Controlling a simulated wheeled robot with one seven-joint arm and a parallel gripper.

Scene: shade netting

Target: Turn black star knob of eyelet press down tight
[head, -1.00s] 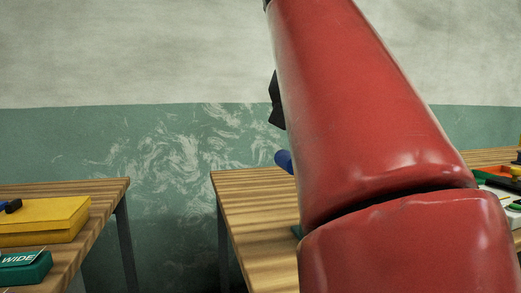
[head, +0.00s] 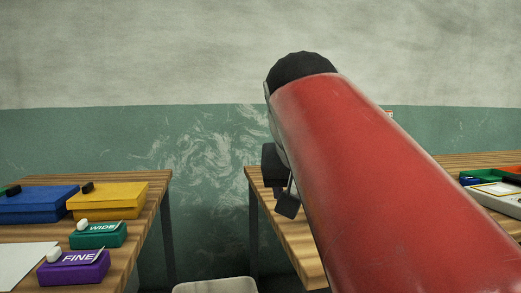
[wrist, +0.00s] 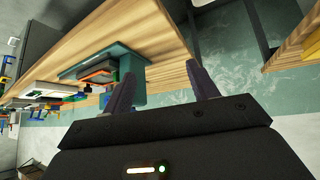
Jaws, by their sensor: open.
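I cannot make out the black star knob or the eyelet press for certain in either view. The wrist view is tilted and shows a teal object (wrist: 136,62) on a wooden table, partly behind my left finger; I cannot tell whether it belongs to the press. My gripper (wrist: 160,72) is open, with its two dark fingers apart and nothing held between them. In the head view my gripper (head: 283,190) shows only partly beside my red arm, above the left end of the right-hand table (head: 268,205). My arm hides much of that table.
The left table (head: 125,262) holds a blue box (head: 38,208), a yellow box (head: 110,203), a green WIDE box (head: 97,238) and a purple FINE box (head: 73,270). A gap separates the tables, with a pale container (head: 215,286) low in it. Trays (head: 490,178) stand at right.

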